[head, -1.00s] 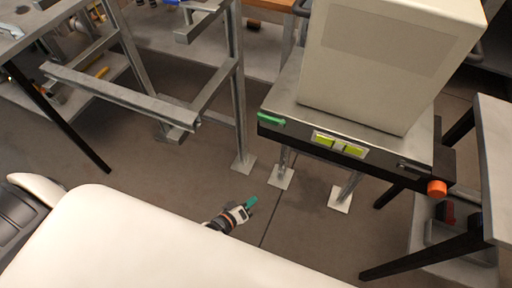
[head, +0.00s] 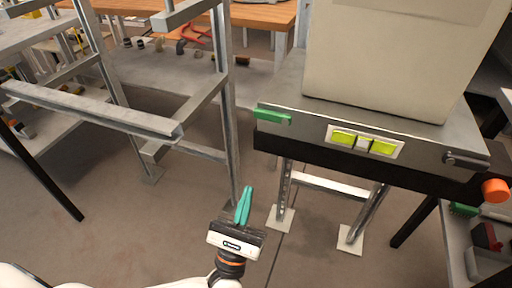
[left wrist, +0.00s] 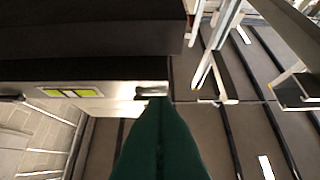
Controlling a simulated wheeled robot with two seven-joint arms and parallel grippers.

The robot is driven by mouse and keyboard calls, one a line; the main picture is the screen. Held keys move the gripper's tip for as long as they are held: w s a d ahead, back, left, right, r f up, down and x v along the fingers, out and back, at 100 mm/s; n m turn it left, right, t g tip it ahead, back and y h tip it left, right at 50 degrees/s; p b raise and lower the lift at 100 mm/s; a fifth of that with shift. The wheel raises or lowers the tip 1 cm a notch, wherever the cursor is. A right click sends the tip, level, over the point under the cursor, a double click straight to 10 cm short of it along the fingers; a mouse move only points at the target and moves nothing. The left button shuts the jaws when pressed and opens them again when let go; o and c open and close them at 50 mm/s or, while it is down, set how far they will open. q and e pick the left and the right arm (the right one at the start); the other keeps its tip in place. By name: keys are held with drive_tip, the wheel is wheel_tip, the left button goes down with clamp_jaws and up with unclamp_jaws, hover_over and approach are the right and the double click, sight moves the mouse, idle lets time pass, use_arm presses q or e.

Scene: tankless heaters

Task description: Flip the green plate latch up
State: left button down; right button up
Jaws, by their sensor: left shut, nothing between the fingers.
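The green plate latch (head: 272,116) lies flat along the left end of the front edge of a grey metal plate (head: 300,128). My left gripper (head: 244,204) has teal fingers that are shut and empty. It is below and to the left of the latch, apart from it in the head view, with its fingers pointing up. In the left wrist view the shut fingers (left wrist: 160,140) fill the lower middle, and the latch (left wrist: 152,91) shows just beyond their tips. The wrist view does not clearly show the gap between them. My right gripper is not in view.
A yellow-green two-part panel (head: 364,142) sits at the middle of the plate's front. A large beige box (head: 390,60) stands on the plate. An orange knob (head: 495,190) is at the right end. A metal frame (head: 95,108) stands to the left.

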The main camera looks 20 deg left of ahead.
sight(263, 117)
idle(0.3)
